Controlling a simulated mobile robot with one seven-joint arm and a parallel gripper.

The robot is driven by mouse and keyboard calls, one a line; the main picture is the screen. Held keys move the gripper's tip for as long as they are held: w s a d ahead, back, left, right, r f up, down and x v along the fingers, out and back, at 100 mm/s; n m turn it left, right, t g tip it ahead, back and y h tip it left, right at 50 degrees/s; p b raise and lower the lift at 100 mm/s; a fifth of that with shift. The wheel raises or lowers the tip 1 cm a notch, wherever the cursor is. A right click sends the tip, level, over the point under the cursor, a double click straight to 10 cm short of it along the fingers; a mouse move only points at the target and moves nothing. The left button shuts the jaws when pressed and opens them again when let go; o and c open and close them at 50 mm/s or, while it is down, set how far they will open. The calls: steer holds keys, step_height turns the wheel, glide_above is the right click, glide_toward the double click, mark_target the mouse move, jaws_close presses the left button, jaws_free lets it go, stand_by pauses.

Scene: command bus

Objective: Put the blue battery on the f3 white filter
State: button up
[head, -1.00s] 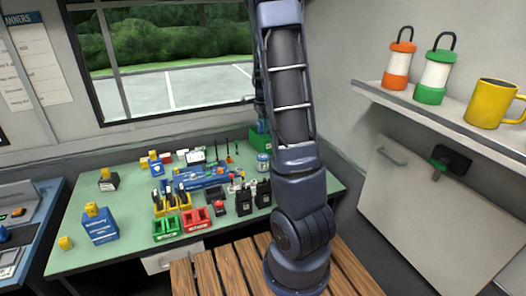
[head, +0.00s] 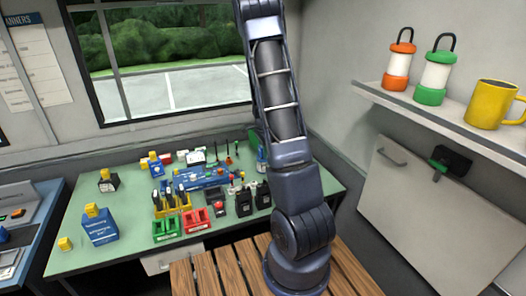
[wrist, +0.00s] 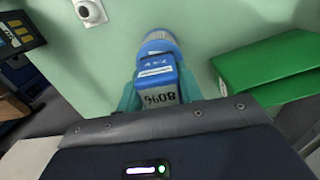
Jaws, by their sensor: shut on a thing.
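In the wrist view my gripper (wrist: 158,92) is shut on the blue battery (wrist: 157,72), which has a white label and dark printed marks. The teal fingers flank it. A round blue-and-beige thing (wrist: 157,38) shows just beyond the battery; I cannot tell whether they touch. In the head view my arm hides the gripper. I cannot make out which thing is the f3 white filter. A white block with a round dark centre (wrist: 90,12) lies at the top of the wrist view.
The green bench (head: 130,205) carries a red tray (head: 197,220), a green tray (head: 166,229), black radios (head: 244,201) and a blue box (head: 99,227). A green box (wrist: 270,68) stands right of my gripper in the wrist view.

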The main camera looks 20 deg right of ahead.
steer(key=shift+f, duration=0.15)
steer(key=o, duration=1.1)
